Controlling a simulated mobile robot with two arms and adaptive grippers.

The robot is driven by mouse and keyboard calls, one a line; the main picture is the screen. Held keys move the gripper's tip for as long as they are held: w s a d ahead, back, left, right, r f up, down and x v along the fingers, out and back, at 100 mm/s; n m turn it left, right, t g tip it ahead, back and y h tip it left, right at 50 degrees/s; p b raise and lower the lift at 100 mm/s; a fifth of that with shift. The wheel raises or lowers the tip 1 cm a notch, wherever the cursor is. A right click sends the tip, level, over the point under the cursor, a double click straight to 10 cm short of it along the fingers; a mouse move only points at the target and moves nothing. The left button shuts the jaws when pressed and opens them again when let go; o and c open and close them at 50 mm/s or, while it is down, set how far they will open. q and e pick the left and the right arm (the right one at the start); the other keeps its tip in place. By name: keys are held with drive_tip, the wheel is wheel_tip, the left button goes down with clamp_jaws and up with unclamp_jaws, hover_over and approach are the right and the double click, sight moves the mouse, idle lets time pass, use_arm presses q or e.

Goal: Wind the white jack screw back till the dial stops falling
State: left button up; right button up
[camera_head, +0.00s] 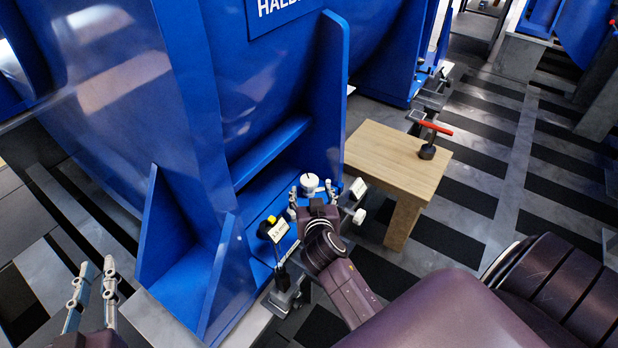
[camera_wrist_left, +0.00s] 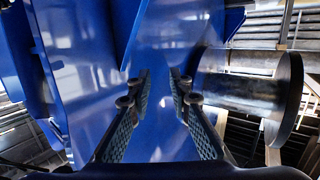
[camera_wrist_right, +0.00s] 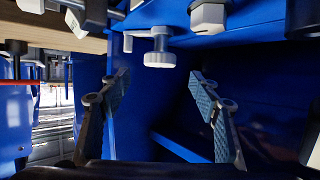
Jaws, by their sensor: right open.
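My right gripper (camera_head: 315,194) is open at the foot of the blue motor housing (camera_head: 270,100). A white round piece (camera_head: 309,182) shows just past its fingertips; I cannot tell whether it is a dial face. In the right wrist view, a white-headed screw (camera_wrist_right: 160,58) on a grey shank stands between and beyond the open fingers (camera_wrist_right: 157,85), apart from both. White screw heads (camera_head: 359,215) also show right of the gripper. My left gripper (camera_head: 93,282) is open and empty at lower left; its fingers (camera_wrist_left: 160,85) face blue metal. No dial reading is legible.
A wooden table (camera_head: 400,160) with a red-handled tool (camera_head: 430,140) stands right of the housing. A yellow-black piece with a label tag (camera_head: 278,231) is left of my right gripper. Blue gusset plates (camera_head: 222,275) stand between my arms.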

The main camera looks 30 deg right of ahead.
sight(309, 181)
drive_tip(key=b+x, duration=0.1)
drive_tip(key=x, duration=0.5)
drive_tip(key=shift+w+d+b, duration=0.1)
drive_tip(key=shift+b, duration=0.3)
drive_tip(key=shift+w+d+f, duration=0.1)
drive_tip(key=shift+w+f, duration=0.05)
drive_tip(key=shift+w, duration=0.05)
use_arm(q)
wheel_tip(309, 181, up, 11)
drive_tip(key=s+d+t+h, duration=0.1)
drive_tip(key=t+h, duration=0.1)
drive_tip(key=t, duration=0.3)
use_arm(e)
drive_tip(key=shift+c, duration=0.2)
drive_tip(key=c, duration=1.1)
use_arm(q)
drive_tip(key=shift+f, duration=0.1)
